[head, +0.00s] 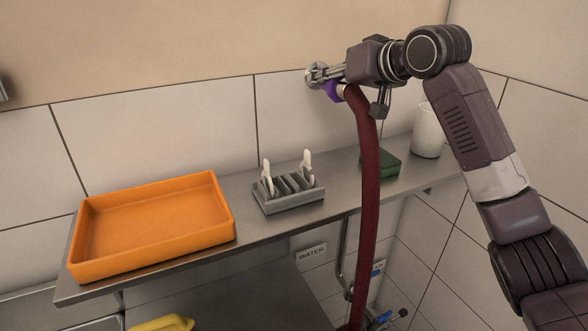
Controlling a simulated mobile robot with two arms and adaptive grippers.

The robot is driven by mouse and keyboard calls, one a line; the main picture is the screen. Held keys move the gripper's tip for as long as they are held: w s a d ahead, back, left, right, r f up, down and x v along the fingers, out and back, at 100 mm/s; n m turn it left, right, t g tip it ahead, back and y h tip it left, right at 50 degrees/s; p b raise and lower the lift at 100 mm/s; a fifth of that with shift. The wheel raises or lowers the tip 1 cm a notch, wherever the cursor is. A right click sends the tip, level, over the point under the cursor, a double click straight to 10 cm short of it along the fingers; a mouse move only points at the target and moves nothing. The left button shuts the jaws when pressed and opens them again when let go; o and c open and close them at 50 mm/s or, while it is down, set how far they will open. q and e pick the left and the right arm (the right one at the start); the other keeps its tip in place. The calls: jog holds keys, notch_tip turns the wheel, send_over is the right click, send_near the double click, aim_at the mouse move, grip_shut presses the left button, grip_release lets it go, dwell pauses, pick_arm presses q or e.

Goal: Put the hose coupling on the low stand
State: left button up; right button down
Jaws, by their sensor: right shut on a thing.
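The hose coupling (333,90), with a purple part, is at the upper end of a dark red hose (368,180). My right gripper (328,78) is shut on the coupling, high above the shelf and in front of the wall. The fingers partly hide the coupling. The hose hangs down from it past the shelf's front edge. A low grey slotted stand (289,201) with two white upright prongs sits on the shelf, below and left of the gripper. I take it as the low stand. The coupling is well apart from it. My left gripper is not in view.
The metal shelf (205,257) also holds an orange tray (228,222) at left, a green sponge-like block (381,164) and a white cup (428,135) at right. Bare shelf lies beside the stand. A "WATER" label (311,252) and pipes are below. A yellow object (162,324) shows at the bottom.

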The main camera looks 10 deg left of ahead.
notch_tip(320, 180, down, 4)
jog(key=s+d+p, duration=0.1)
jog(key=s+d, duration=0.1)
jog(key=p, duration=0.3)
send_over(326, 174)
notch_tip(326, 174, down, 10)
jog(key=shift+w+r, duration=0.1)
jog(key=shift+w, duration=0.05)
jog(key=shift+d+f, duration=0.1)
jog(key=shift+f, duration=0.45)
notch_tip(326, 174, down, 4)
jog(key=shift+p, duration=0.7)
jog(key=shift+f, duration=0.15)
jog(key=c, duration=1.7)
grip_release()
jog(key=shift+f, duration=0.1)
